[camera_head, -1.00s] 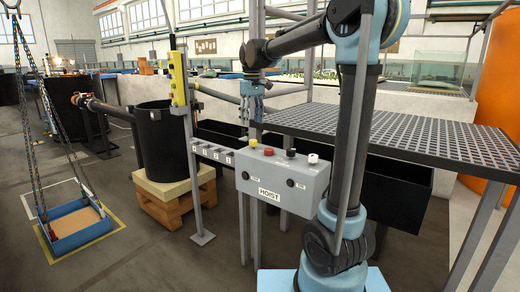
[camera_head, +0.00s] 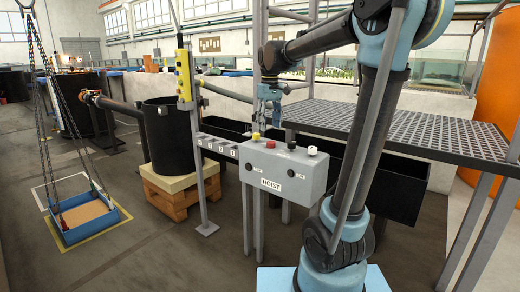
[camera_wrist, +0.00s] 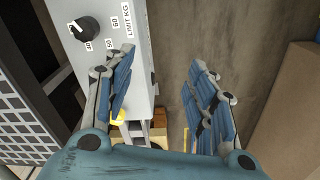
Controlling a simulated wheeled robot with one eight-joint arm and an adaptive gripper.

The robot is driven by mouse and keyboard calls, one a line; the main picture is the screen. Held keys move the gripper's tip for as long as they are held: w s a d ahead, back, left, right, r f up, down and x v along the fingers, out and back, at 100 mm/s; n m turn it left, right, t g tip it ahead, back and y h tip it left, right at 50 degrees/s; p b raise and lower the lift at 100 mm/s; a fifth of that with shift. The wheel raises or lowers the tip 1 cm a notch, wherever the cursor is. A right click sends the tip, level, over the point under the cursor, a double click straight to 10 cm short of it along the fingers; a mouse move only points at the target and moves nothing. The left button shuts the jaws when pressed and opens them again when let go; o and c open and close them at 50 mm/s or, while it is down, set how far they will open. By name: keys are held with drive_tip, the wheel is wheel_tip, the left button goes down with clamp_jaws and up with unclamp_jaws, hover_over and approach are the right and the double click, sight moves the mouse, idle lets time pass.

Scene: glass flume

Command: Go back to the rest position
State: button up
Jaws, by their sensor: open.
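My gripper (camera_head: 268,125) hangs on my blue and black arm, above and behind the grey hoist control box in the head view. The box (camera_head: 307,188) has a "HOIST" label and several coloured buttons and knobs on top. In the wrist view my gripper (camera_wrist: 162,75) has its two blue fingers spread apart with nothing between them. The grey box face (camera_wrist: 138,50) with a black knob and "LIMIT KG" print shows beside the left finger. I cannot tell the exact gap between finger and box.
A grated metal platform (camera_head: 425,133) stands behind my arm at the right. A post with a yellow pendant (camera_head: 183,76) and a black tub (camera_head: 160,140) on a pallet (camera_head: 170,198) are to the left. A blue tray (camera_head: 90,228) hangs on chains. Floor at lower left is clear.

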drive_tip(key=s+d+f+m, duration=0.2)
drive_tip(key=s+d+f, duration=0.25)
drive_tip(key=s, duration=0.25)
drive_tip(key=s+d+f+m, duration=0.1)
drive_tip(key=s+d+f, duration=0.2)
drive_tip(key=s+d, duration=0.35)
drive_tip(key=s+d+f+m+t, duration=0.1)
drive_tip(key=s+d+f, duration=0.1)
drive_tip(key=s+f, duration=0.5)
drive_tip(key=s+d+f+m, duration=0.2)
drive_tip(key=s+f, duration=0.4)
drive_tip(key=f, duration=0.2)
drive_tip(key=shift+s+d+f+t, duration=0.25)
drive_tip(key=shift+s+d+t, duration=0.1)
drive_tip(key=shift+t, duration=0.05)
drive_tip(key=c, duration=0.4)
drive_tip(key=shift+a, duration=0.1)
